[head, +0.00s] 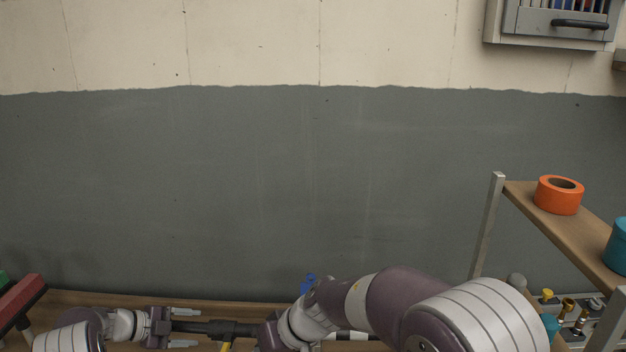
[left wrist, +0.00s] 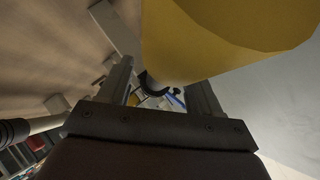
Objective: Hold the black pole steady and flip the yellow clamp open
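My left gripper (head: 184,328) shows at the lower left of the head view. Its two grey fingers point right and stand apart, with the black pole (head: 208,327) seen in the gap between them. A small yellow part (head: 226,346), apparently the yellow clamp, shows under the pole at the bottom edge, mostly cut off. In the left wrist view, the left gripper (left wrist: 164,90) has its fingers apart, and a large yellow shape (left wrist: 230,35) fills the upper right, very close. My right arm reaches in from the right to the pole's right end; its fingers cannot be made out.
A wooden bench (head: 90,300) runs along the wall. A shelf (head: 545,220) with an orange tape roll (head: 558,196) stands at the right, with brass fittings (head: 565,308) below it. A red object (head: 20,297) is at far left, a blue one (head: 307,283) behind my right arm.

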